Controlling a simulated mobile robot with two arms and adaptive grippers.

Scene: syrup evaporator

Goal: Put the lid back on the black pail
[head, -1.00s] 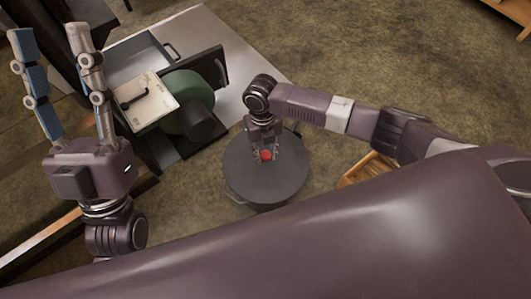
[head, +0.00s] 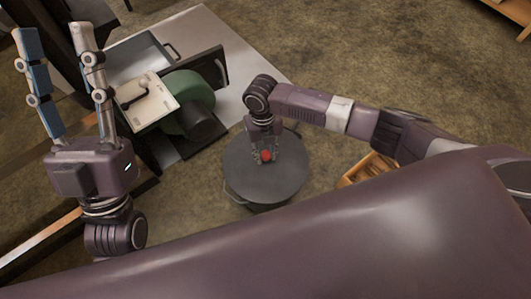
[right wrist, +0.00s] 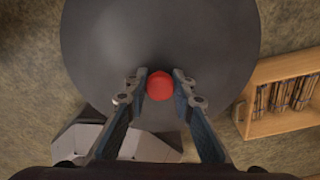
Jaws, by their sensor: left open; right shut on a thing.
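The dark grey round lid (head: 285,178) lies over the black pail (head: 256,206) in the middle of the head view. It covers the pail's mouth, and I cannot tell whether it is fully seated. A red knob (right wrist: 160,85) stands at the middle of the lid. My right gripper (head: 266,157) is above the lid, shut on the red knob, with a finger on each side of it in the right wrist view. My left gripper (head: 50,32) is open and empty at the far left, fingers pointing up the picture, away from the pail.
A machine with a green drum (head: 190,92) and a pale top panel (head: 150,112) stands behind and left of the pail, on a light slab (head: 230,65). A wooden crate (right wrist: 285,125) with thin sticks is to the right. Brown floor is free at the upper right.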

